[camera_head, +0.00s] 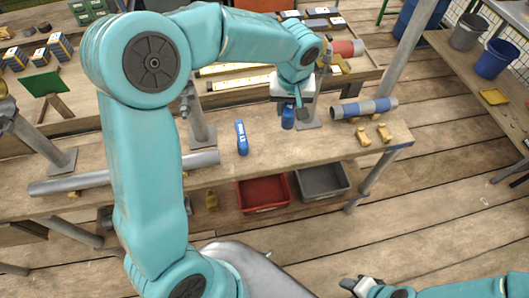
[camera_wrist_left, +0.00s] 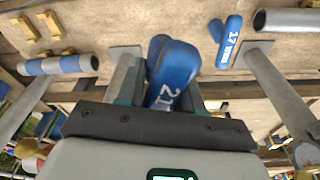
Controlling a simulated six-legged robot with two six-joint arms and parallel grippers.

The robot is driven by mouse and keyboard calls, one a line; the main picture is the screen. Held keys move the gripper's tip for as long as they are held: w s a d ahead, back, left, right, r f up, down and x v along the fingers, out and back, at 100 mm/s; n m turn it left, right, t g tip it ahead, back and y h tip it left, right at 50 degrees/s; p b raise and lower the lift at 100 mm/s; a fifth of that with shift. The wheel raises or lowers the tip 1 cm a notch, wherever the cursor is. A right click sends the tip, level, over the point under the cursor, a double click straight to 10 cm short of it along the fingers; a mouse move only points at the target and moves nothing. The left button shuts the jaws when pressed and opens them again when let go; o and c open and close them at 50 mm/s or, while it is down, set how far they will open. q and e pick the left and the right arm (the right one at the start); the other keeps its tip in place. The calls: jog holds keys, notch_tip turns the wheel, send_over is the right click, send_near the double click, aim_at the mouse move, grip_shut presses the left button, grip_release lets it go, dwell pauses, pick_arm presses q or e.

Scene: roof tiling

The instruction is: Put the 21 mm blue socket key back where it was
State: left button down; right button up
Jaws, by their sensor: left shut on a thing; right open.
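The blue 21 mm socket key (camera_head: 288,116) is at the wooden bench's near side, below my left gripper (camera_head: 299,98). In the left wrist view the key (camera_wrist_left: 174,72), marked 21, sits between the fingers of my left gripper (camera_wrist_left: 160,92), which is shut on it. Whether it touches the bench is unclear. A second blue key (camera_head: 242,138), marked 17 in the left wrist view (camera_wrist_left: 230,42), lies on the bench to the left. My right gripper (camera_head: 361,287) is open and empty at the bottom, away from the bench.
A blue-banded pipe (camera_head: 363,108) and yellow brackets (camera_head: 384,132) lie to the right. A long grey pipe (camera_head: 90,180) lies left. Red (camera_head: 264,193) and grey (camera_head: 322,181) bins sit below the bench.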

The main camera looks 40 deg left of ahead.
pick_arm(q)
jog(key=a+f+n+b, duration=0.1)
jog(key=f+b, duration=0.1)
jog(key=f, duration=0.3)
jog(key=a+f+n+b, duration=0.2)
jog(key=f+b, duration=0.1)
jog(key=f, duration=0.2)
jog(key=a+f+n+b, duration=0.1)
jog(key=a+f+b, duration=0.1)
jog(key=f, duration=0.4)
jog(key=shift+w+a+b, duration=0.25)
jog(key=shift+b, duration=0.05)
jog(key=shift+s+r, duration=0.15)
pick_arm(e)
notch_tip(320, 180, down, 9)
jog(key=shift+a, duration=0.2)
pick_arm(q)
jog(key=c, duration=1.1)
grip_release()
jog(key=shift+f, duration=0.25)
jog(key=shift+c, duration=0.2)
jog(key=o, duration=0.4)
jog(key=shift+r, duration=0.1)
pick_arm(e)
jog(key=shift+f, duration=0.25)
